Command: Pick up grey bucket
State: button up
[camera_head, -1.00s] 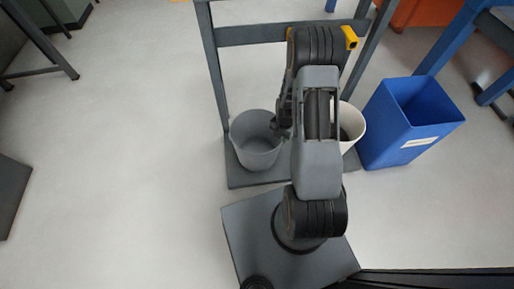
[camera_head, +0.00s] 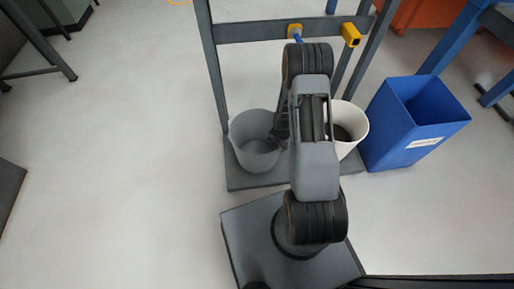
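The grey bucket (camera_head: 254,150) stands upright on the left part of a dark low platform (camera_head: 240,180) beneath a dark frame. It looks empty. My arm crosses the middle of the view, over the platform, just right of the grey bucket. My gripper (camera_head: 279,131) is at the bucket's right rim, partly hidden by my own arm. It overlaps the rim in the picture. I cannot tell whether its fingers touch or grip the rim.
A white bucket (camera_head: 353,123) with something dark inside stands on the platform's right part, partly behind my arm. A blue bin (camera_head: 390,125) stands further right. Yellow fittings (camera_head: 350,35) are on the frame's crossbar (camera_head: 245,31).

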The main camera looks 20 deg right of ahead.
jog(key=shift+r, duration=0.1)
grip_shut()
dwell(1.2)
